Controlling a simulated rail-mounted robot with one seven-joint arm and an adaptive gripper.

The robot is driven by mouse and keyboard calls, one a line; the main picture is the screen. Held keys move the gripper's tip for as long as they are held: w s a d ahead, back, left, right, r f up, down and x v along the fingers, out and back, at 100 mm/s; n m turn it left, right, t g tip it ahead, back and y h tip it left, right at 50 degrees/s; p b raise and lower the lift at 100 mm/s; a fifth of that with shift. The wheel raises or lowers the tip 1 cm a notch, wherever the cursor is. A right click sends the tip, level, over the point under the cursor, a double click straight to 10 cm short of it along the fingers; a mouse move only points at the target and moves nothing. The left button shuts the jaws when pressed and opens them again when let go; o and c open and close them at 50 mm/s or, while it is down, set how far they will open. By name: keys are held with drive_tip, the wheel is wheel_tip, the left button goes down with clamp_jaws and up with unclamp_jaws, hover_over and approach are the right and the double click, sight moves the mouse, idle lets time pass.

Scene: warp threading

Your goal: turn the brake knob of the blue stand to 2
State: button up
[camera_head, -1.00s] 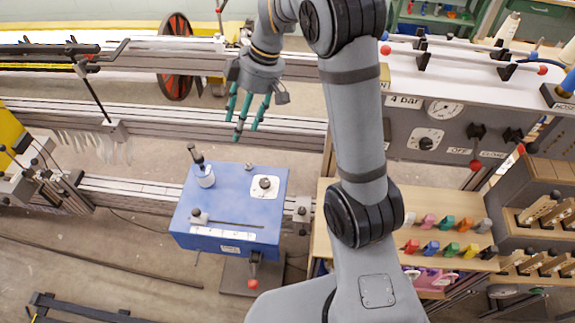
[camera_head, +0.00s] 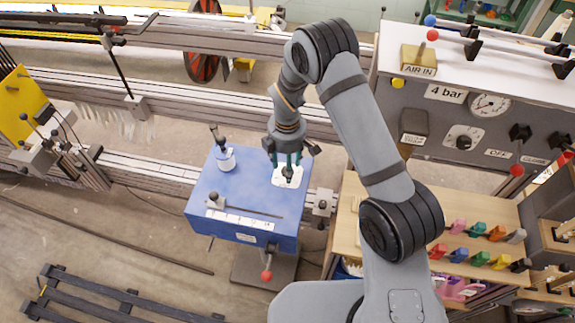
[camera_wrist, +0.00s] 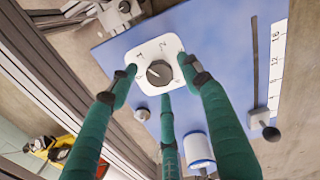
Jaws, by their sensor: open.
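The blue stand (camera_head: 225,188) is a box on a post below the rail. Its brake knob (camera_wrist: 159,73) is a dark round knob on a white dial plate (camera_wrist: 150,48) with black numbers around it; a 2 shows near the plate's upper edge in the wrist view. The exact knob setting is hard to read. My gripper (camera_head: 286,170) points down over the dial plate at the right of the stand's top. Its green fingers are spread around the knob in the wrist view (camera_wrist: 162,85) and hold nothing; I cannot tell whether they touch the knob.
On the stand's top are a white cylinder with a black handle (camera_head: 226,158) and a slider beside a numbered scale (camera_head: 240,220). A red-tipped lever (camera_head: 266,275) hangs in front. A wooden rack with coloured clips (camera_head: 475,228) and a grey pressure panel (camera_head: 455,120) stand right.

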drive_tip(key=shift+f, duration=0.4)
drive_tip(key=shift+c, duration=0.2)
drive_tip(key=c, duration=1.1)
